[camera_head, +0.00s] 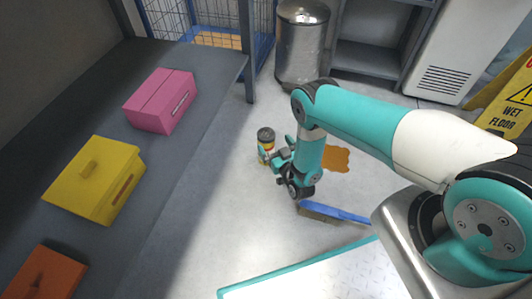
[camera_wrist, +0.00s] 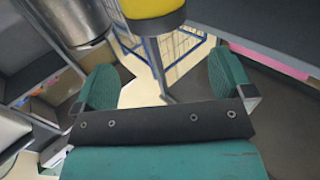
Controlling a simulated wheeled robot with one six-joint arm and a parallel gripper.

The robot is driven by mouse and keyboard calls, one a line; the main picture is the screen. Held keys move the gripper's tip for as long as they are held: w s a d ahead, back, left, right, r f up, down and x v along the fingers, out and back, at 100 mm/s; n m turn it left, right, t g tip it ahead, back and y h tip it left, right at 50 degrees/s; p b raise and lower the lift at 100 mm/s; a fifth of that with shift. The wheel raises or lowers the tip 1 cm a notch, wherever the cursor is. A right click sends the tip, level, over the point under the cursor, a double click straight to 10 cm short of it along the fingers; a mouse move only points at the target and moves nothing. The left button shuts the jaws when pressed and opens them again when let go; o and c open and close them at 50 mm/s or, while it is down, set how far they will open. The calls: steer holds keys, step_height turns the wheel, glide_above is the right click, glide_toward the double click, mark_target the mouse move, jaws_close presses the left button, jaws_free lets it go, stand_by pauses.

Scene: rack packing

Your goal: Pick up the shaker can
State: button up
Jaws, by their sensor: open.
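The shaker can (camera_head: 266,135) shows in the head view beside the end of my arm, with a dark top and a yellow and red body. Its lower part is partly hidden by my gripper. In the wrist view, a yellow cylinder with a dark rim, seemingly the can (camera_wrist: 152,9), is cut off by the top edge, roughly centred between the fingers. My gripper (camera_head: 275,154) is low, close to the can. In the wrist view my gripper (camera_wrist: 163,82) has its two teal fingers wide apart with nothing between them. I cannot tell whether a finger touches the can.
A grey bench (camera_head: 185,165) at the left bears a pink box (camera_head: 160,101), a yellow box (camera_head: 95,180) and an orange box (camera_head: 45,274). A metal bin (camera_head: 302,48) and blue wire cart (camera_head: 178,16) stand behind. A blue-edged bar (camera_head: 335,213) and brown patch (camera_head: 337,159) lie right.

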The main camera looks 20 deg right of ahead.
mark_target(270, 149)
step_height(270, 149, down, 7)
steer(key=b, duration=0.4)
steer(key=shift+f, duration=0.2)
steer(key=shift+w+r, duration=0.25)
steer(key=shift+w, duration=0.2)
steer(key=w+b, duration=0.2)
steer(key=w, duration=0.1)
steer(key=w+b, duration=0.2)
steer(key=shift+w+a+f, duration=0.15)
steer(key=shift+a+f, duration=0.05)
steer(key=shift+a, duration=0.2)
steer(key=shift+w+a+r+b, duration=0.1)
steer(key=shift+w+r+b, duration=0.2)
steer(key=shift+w, duration=0.35)
steer(key=shift+c, duration=0.2)
steer(key=c, duration=1.1)
steer(key=shift+c, duration=0.7)
